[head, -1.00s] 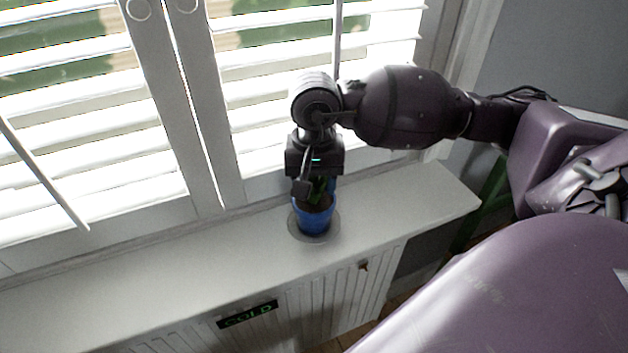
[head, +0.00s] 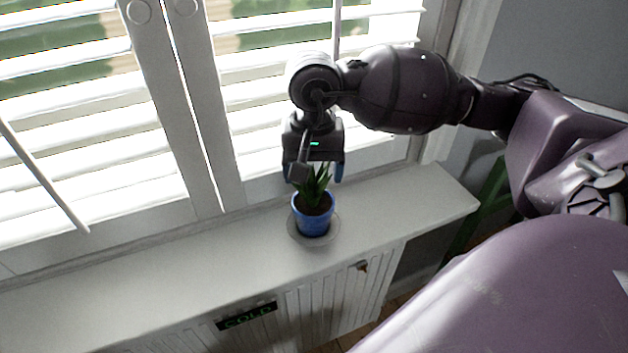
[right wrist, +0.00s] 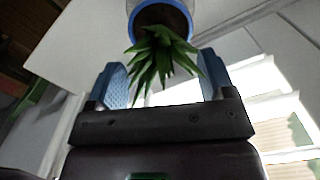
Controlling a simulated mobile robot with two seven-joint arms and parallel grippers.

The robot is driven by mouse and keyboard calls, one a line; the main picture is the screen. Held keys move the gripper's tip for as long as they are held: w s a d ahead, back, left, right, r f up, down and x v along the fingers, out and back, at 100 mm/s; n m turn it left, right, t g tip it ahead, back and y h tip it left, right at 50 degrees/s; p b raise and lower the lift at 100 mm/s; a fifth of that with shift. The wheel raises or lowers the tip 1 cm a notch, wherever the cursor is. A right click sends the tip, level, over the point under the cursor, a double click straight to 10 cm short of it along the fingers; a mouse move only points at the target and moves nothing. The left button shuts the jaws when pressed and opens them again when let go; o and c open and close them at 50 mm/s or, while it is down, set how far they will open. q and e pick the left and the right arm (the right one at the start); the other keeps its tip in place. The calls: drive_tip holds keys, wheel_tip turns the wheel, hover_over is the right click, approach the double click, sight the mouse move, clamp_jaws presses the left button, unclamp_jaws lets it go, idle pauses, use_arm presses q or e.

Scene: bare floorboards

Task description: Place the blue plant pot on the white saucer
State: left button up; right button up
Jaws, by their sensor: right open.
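The blue plant pot (head: 312,219) holds a spiky green plant and stands upright on the pale saucer (head: 331,231) on the white sill. The pot's rim and soil also show at the top of the right wrist view (right wrist: 134,22), with the leaves pointing toward the gripper. My right gripper (head: 315,178) is above the pot, its fingers apart on either side of the leaves. In the right wrist view its blue finger pads (right wrist: 163,80) are spread and clear of the pot. My left gripper is not in view.
The white sill (head: 150,275) is clear to the left and right of the pot. White shutters (head: 100,130) stand right behind it. A ribbed radiator (head: 325,300) with a dark "COLD" sign (head: 247,316) is below the sill's front edge.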

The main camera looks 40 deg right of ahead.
wheel_tip(320, 180, up, 9)
drive_tip(key=shift+f, duration=0.2)
idle(0.6)
